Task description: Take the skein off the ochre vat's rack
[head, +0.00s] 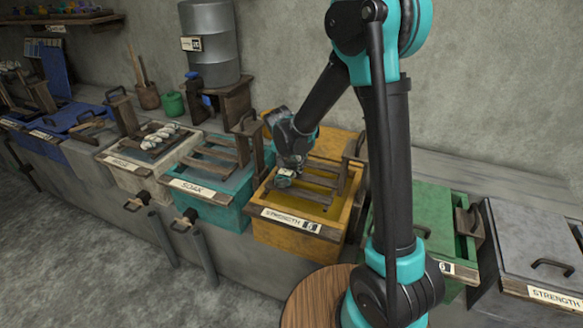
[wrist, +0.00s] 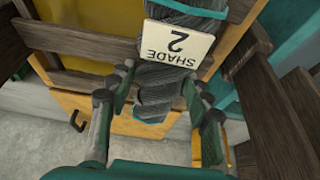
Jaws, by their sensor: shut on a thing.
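The ochre vat (head: 262,213) stands in the middle of the head view with yellow liquid inside. Its wooden rack (head: 322,182) has slats across the vat's top and shows in the wrist view (wrist: 80,42) too. My gripper (head: 285,172) is over the left part of the rack. In the wrist view, my gripper (wrist: 165,88) has its fingers on either side of a dark grey skein (wrist: 158,98), shut on it. The skein has teal ties and a "SHADE 2" tag (wrist: 178,44). I cannot tell whether it still touches the rack.
A teal vat (head: 215,200) labelled "SOAK" is left of the ochre one; a pale vat (head: 128,180) with white skeins is further left. A green vat (head: 410,205) and a grey lidded vat (head: 535,235) are to the right. A round wooden top (head: 310,300) is in front.

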